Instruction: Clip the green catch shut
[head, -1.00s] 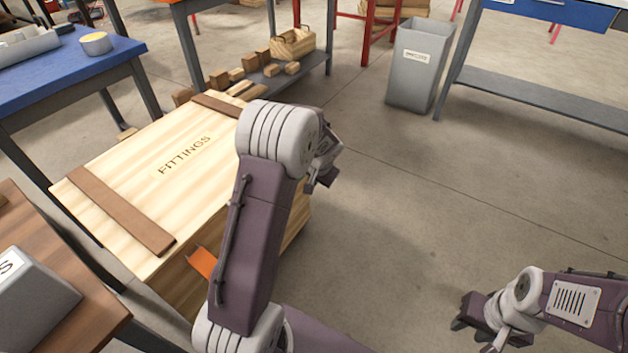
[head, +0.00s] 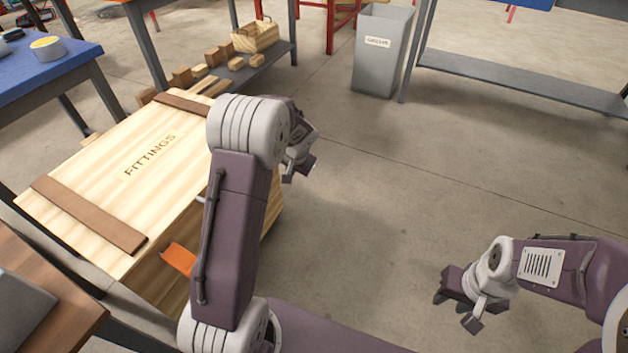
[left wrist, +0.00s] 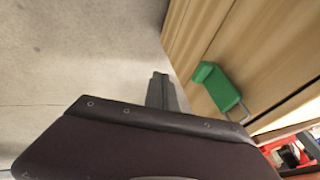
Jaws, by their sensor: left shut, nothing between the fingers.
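The green catch (left wrist: 218,88) shows in the left wrist view on the wooden side of the crate, with a wire loop at its lower end. Whether it is fastened I cannot tell. It is hidden in the head view. The pale wooden crate (head: 120,185) marked FITTINGS stands at left with its lid on. My left gripper (head: 299,168) is beyond the crate's right side; its fingers (left wrist: 161,90) are shut and empty, left of the catch and apart from it. My right gripper (head: 456,310) hangs open and empty over the floor at lower right.
An orange catch (head: 178,258) sticks out from the crate's near side. A blue table (head: 40,80), a shelf with wooden blocks (head: 210,75) and a grey bin (head: 380,60) stand behind. A brown table edge (head: 60,310) is at lower left. Floor at right is clear.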

